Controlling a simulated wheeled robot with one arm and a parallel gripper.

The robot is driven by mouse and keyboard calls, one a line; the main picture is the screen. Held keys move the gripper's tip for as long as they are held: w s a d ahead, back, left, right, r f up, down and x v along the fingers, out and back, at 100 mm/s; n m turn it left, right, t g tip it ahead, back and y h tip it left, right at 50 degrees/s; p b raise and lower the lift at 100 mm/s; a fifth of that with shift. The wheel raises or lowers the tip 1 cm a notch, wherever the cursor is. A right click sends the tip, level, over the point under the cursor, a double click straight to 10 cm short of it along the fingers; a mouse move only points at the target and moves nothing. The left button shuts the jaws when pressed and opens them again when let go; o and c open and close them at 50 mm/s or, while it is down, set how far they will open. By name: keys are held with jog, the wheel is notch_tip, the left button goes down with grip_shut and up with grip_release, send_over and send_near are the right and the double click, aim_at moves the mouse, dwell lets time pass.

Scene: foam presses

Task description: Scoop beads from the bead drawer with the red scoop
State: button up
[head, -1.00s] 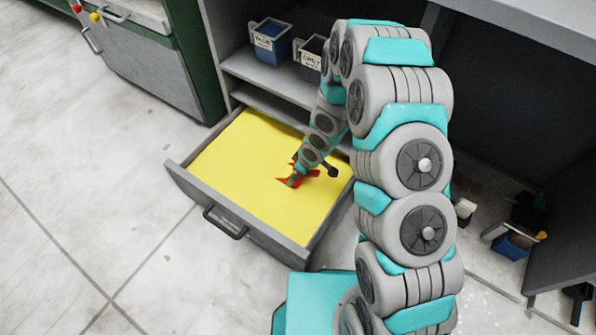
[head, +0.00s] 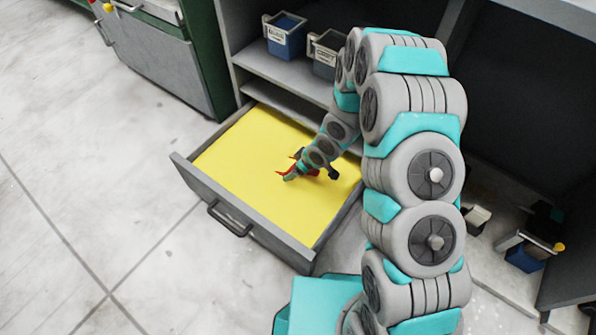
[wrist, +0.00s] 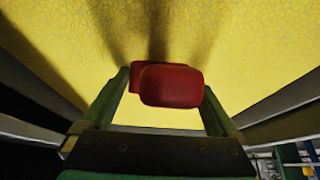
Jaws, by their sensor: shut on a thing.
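The bead drawer (head: 240,232) is pulled out of the grey cabinet, and yellow beads (head: 245,165) fill its inside. My gripper (head: 292,174) is over the beads, right of the drawer's middle. In the wrist view my gripper (wrist: 165,100) is shut on the red scoop (wrist: 172,86), whose red end shows between the two fingers. The scoop (head: 283,172) also shows in the head view as a small red shape close to the bead surface. Its bowl is mostly hidden, and I cannot tell whether it is in the beads or holds any.
A blue bin (head: 285,38) and a grey bin (head: 326,55) stand on the cabinet shelf behind the drawer. Small items, among them a blue container (head: 524,258), lie low in the cabinet at right. The floor left of the drawer is clear.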

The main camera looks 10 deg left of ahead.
jog(key=shift+w+a+f+t+y+b, duration=0.35)
jog(key=shift+a+f+t+y+b, duration=0.45)
jog(key=shift+b, duration=1.25)
jog(key=shift+w+a+r, duration=0.1)
jog(key=shift+w+r, duration=0.05)
jog(key=shift+r, duration=0.05)
jog(key=shift+w+a+f+y+p, duration=0.2)
jog(key=shift+w+a+y+p, duration=0.2)
jog(key=shift+a, duration=0.45)
jog(key=shift+d+r+b, duration=0.1)
jog(key=shift+d+b, duration=0.25)
jog(key=shift+b, duration=0.05)
jog(key=shift+s+d+r+t+y+b, duration=0.35)
jog(key=shift+d+r+t+y, duration=0.2)
jog(key=shift+y, duration=0.35)
jog(key=shift+r, duration=0.8)
jog(key=shift+t+y, duration=0.35)
jog(key=shift+y, duration=0.45)
jog(key=shift+s+d+r+p, duration=0.2)
jog(key=shift+r+p, duration=0.4)
jog(key=shift+r, duration=0.7)
jog(key=shift+s+d+r+p, duration=0.2)
jog(key=shift+r+p, duration=0.45)
jog(key=shift+r, duration=0.65)
jog(key=shift+s+d+r+p, duration=0.1)
jog(key=shift+d+r+p, duration=0.35)
jog(key=shift+r, duration=0.85)
jog(key=shift+a, duration=0.1)
